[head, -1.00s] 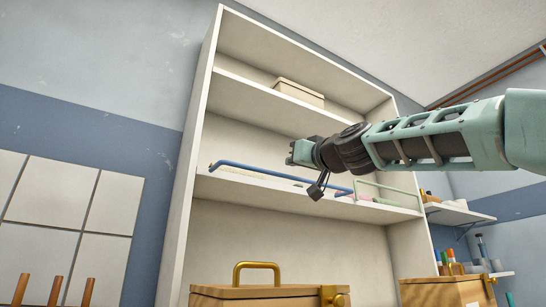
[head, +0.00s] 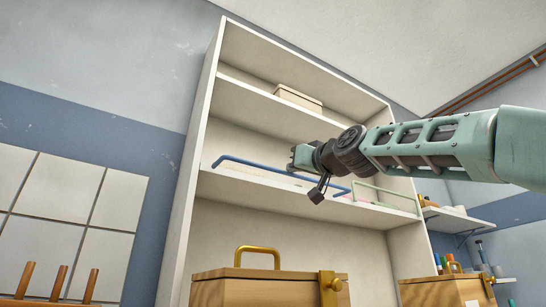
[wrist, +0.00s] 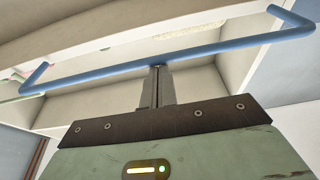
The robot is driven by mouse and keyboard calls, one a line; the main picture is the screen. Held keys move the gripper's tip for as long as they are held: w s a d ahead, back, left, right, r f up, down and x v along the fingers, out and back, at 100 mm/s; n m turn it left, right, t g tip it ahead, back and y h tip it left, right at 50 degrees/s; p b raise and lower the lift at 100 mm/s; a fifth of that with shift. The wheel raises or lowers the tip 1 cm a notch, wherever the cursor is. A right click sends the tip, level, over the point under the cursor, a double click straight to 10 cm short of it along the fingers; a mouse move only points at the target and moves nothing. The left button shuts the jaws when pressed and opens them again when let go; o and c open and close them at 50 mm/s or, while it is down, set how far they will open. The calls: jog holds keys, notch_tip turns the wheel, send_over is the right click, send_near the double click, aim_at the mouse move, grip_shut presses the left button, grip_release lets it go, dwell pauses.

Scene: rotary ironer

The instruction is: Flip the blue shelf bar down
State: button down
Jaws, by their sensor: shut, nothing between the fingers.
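The blue shelf bar (head: 262,168) runs along the front of the middle shelf in the head view, with bent ends; its left end meets the shelf edge and the bar stands a little above it. In the wrist view the blue bar (wrist: 225,48) crosses the upper picture from side to side, its arms bending at both ends. My gripper (head: 292,158) is shut and empty, in front of the bar's middle to right part. In the wrist view the fingertips (wrist: 158,68) are at the bar's lower edge; I cannot tell whether they touch it.
A green bar (head: 388,190) stands on the same shelf to the right. A beige box (head: 298,98) is on the upper shelf. Below stand a wooden box (head: 265,291) with a brass handle and another wooden box (head: 442,291). A small wall shelf (head: 460,217) is at the right.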

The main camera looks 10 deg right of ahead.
jog(key=shift+w+a+f, duration=0.1)
jog(key=shift+w+f, duration=0.2)
jog(key=shift+f, duration=0.4)
notch_tip(320, 180, up, 5)
jog(key=s+p, duration=0.2)
jog(key=p, duration=0.2)
jog(key=s+d+f+b, duration=0.3)
jog(key=s+f+b, duration=0.2)
jog(key=s, duration=0.2)
jog(key=shift+s+f, duration=0.3)
jog(key=shift+f, duration=0.05)
